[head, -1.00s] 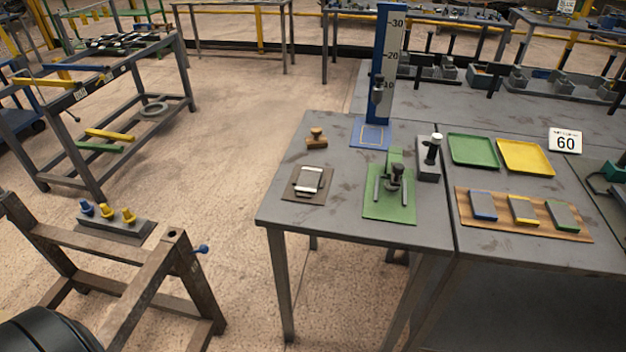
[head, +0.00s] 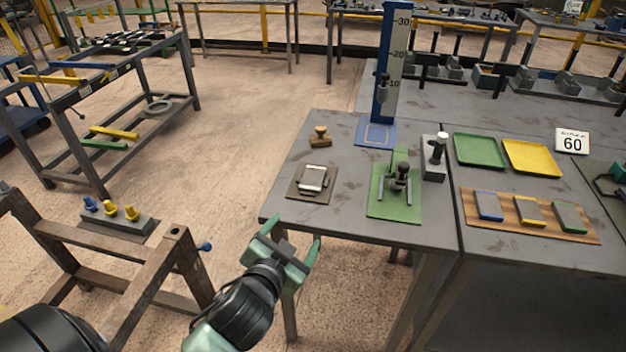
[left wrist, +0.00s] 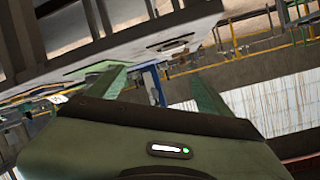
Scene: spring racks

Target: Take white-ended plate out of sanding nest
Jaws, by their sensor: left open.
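The white-ended plate (head: 312,178) lies in the sanding nest (head: 303,192), a dark brown flat base near the left front of the grey table. Its light ends show at the top and bottom edges. My left gripper (head: 291,243) is open and empty, in front of the table's front left edge, below and apart from the nest. In the left wrist view its two green fingers (left wrist: 155,90) stand wide apart with nothing between them. The plate cannot be made out in that view. My right gripper is not in view.
A wooden-handled block (head: 320,138) stands behind the nest. A green fixture (head: 408,208) with a clamp lies to its right, and a blue height gauge (head: 380,75) stands farther back. Green (head: 478,150) and yellow (head: 531,157) trays are at right. The table's left front corner is bare.

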